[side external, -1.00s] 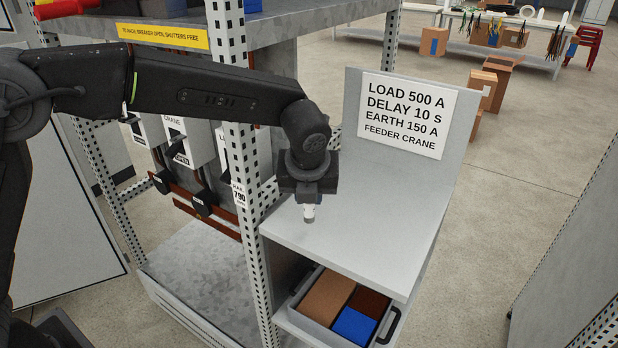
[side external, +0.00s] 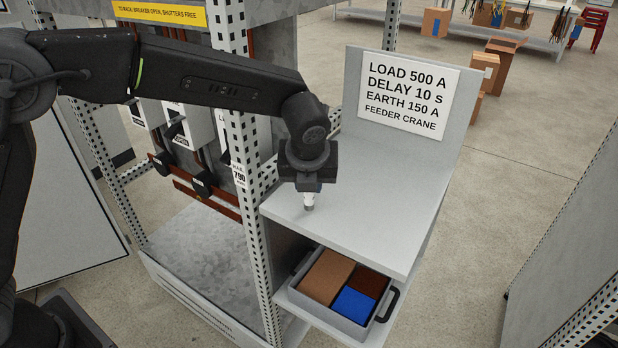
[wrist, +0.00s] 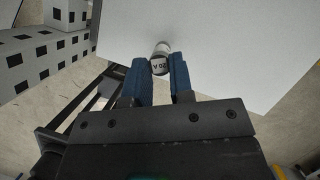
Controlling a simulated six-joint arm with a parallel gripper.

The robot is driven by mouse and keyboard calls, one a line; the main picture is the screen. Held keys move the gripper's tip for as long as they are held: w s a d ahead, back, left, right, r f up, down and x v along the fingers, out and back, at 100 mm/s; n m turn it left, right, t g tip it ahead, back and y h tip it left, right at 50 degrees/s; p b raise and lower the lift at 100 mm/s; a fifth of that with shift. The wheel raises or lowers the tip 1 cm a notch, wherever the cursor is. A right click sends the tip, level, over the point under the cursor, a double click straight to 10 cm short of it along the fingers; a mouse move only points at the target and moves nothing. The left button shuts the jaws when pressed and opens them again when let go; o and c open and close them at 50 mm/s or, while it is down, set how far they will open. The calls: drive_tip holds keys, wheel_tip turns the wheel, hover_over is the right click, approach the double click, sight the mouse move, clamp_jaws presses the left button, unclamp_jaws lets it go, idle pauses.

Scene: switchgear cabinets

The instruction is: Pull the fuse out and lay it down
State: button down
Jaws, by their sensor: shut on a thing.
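The fuse (side external: 309,202) is a small white cylinder with a metal end, held upright under my gripper (side external: 308,187) in the side view. In the wrist view the fuse (wrist: 160,62) shows a dark label and sits between the two blue fingertips of my gripper (wrist: 160,72), which are shut on it. Below it is the grey shelf top (side external: 350,229). The lower end of the fuse is at or just above the shelf surface; I cannot tell whether it touches.
An upright panel with a white load sign (side external: 408,92) stands at the shelf's back. A perforated post (side external: 262,255) borders the shelf on the left, beside the cabinet's switch units (side external: 192,125). The shelf's right side is clear.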

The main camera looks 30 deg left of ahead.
drive_tip(key=shift+f, duration=0.35)
drive_tip(key=c, duration=0.9)
unclamp_jaws()
drive_tip(key=v, duration=1.4)
drive_tip(key=s+a+r+n+t, duration=0.3)
drive_tip(key=a+r+n+t, duration=0.15)
drive_tip(key=a+r, duration=0.45)
drive_tip(key=s+a+f+n+g, duration=0.1)
drive_tip(key=s+a+f+n, duration=0.2)
drive_tip(key=s+n, duration=0.3)
drive_tip(key=s+a+f+n+g+h, duration=0.1)
drive_tip(key=s+a+f+n, duration=0.2)
drive_tip(key=n, duration=0.8)
drive_tip(key=s+a+f+n+g+h, duration=0.1)
drive_tip(key=s+a+f+n, duration=0.2)
drive_tip(key=s+f+n, duration=0.3)
drive_tip(key=shift+s+a+f+n, duration=0.1)
drive_tip(key=shift+s+a+n, duration=0.1)
drive_tip(key=shift+s+n, duration=0.7)
drive_tip(key=shift+s+a+f+n, duration=0.15)
drive_tip(key=shift+s+n, duration=0.2)
drive_tip(key=shift+s, duration=0.9)
